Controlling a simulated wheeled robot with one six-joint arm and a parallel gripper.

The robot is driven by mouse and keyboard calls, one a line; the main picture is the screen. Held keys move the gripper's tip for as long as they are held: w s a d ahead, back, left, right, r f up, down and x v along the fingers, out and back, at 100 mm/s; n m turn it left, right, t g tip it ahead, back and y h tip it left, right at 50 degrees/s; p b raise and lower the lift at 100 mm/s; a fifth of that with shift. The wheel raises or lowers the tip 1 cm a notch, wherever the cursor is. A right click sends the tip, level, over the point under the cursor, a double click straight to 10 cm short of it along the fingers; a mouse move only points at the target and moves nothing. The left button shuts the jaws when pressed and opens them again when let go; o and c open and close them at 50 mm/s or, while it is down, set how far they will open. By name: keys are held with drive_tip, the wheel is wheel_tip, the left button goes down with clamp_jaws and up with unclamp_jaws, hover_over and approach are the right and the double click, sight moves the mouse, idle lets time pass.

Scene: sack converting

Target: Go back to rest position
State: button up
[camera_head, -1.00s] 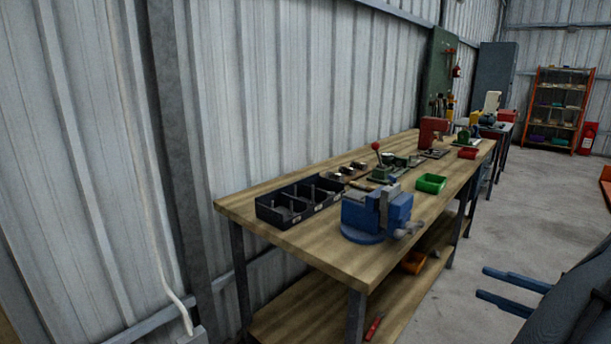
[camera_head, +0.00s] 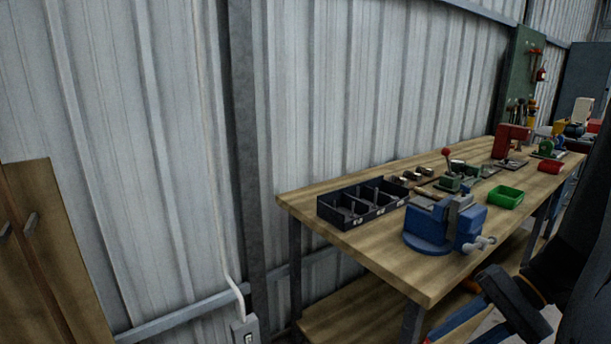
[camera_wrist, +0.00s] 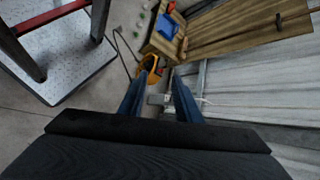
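My gripper (camera_wrist: 159,88) shows in the wrist view with its two blue fingers apart and nothing held between them. In the head view my dark arm enters from the lower right. Part of my gripper (camera_head: 458,326) shows there at the bottom edge, in front of the workbench (camera_head: 345,255); its fingertips are cut off or hidden.
The bench bears a black divided bin (camera_head: 343,222), a blue vise (camera_head: 428,230) and a green tray (camera_head: 505,197). A wooden door (camera_head: 50,260) stands at left. The wrist view shows an orange-and-black item (camera_wrist: 152,68) and a metal platform (camera_wrist: 62,65).

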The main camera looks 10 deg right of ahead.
drive_tip(key=w+a+n+h, duration=0.3)
drive_tip(key=a+n+h, duration=0.5)
drive_tip(key=a+h, duration=0.2)
drive_tip(key=shift+w+a+r, duration=0.2)
drive_tip(key=shift+w+a, duration=0.2)
drive_tip(key=shift+a, duration=0.7)
